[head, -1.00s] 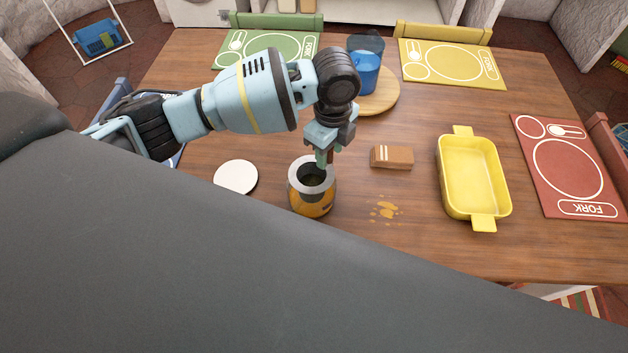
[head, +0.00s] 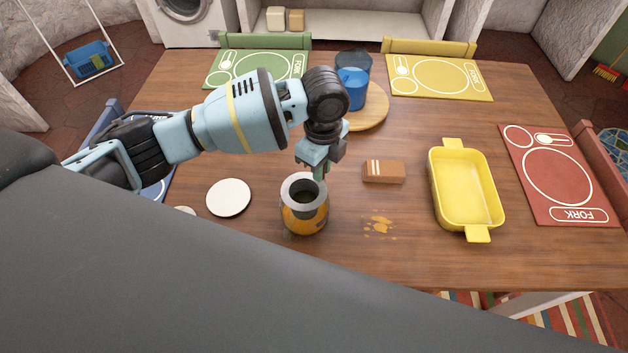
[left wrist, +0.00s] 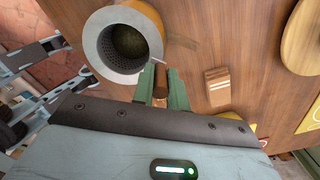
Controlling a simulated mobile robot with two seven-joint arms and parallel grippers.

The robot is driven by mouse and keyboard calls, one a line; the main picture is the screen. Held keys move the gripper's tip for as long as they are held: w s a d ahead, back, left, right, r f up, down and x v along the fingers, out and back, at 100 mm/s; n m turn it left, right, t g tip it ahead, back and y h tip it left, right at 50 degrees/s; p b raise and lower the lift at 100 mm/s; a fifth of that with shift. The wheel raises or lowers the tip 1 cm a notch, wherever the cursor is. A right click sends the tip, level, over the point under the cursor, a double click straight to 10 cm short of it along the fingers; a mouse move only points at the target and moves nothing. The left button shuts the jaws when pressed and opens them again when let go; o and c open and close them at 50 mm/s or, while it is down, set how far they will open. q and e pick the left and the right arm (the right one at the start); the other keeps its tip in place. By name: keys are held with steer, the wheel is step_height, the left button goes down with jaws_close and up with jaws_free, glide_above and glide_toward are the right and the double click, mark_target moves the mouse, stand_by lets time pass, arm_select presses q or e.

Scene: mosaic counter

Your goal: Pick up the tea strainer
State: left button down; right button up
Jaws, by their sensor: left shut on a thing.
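The tea strainer (left wrist: 98,42) has a wide grey rim and a dark perforated bowl, and sits in the mouth of the orange pot (head: 305,220). Its grey rim also shows in the head view (head: 288,192). Its short brown handle (left wrist: 161,80) points out from the rim toward my fingers. My left gripper (head: 320,174) is at the pot's far right side in the head view. In the left wrist view its green fingers (left wrist: 162,90) are shut on the handle. I cannot tell whether the rim touches the pot. My right gripper is not in view.
A brown block (head: 384,172) and a yellow dish (head: 436,190) stand right of the pot, with orange spots (head: 379,227) on the table between. A white disc (head: 228,197) lies to the left. A blue cup (head: 352,90) stands on a round board (head: 372,112) behind.

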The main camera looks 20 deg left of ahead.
arm_select(q)
step_height(320, 180, up, 10)
steer(key=shift+p, duration=0.3)
steer(key=c, duration=1.9)
jaws_free()
steer(key=shift+c, duration=0.2)
jaws_close()
steer(key=shift+w, duration=0.1)
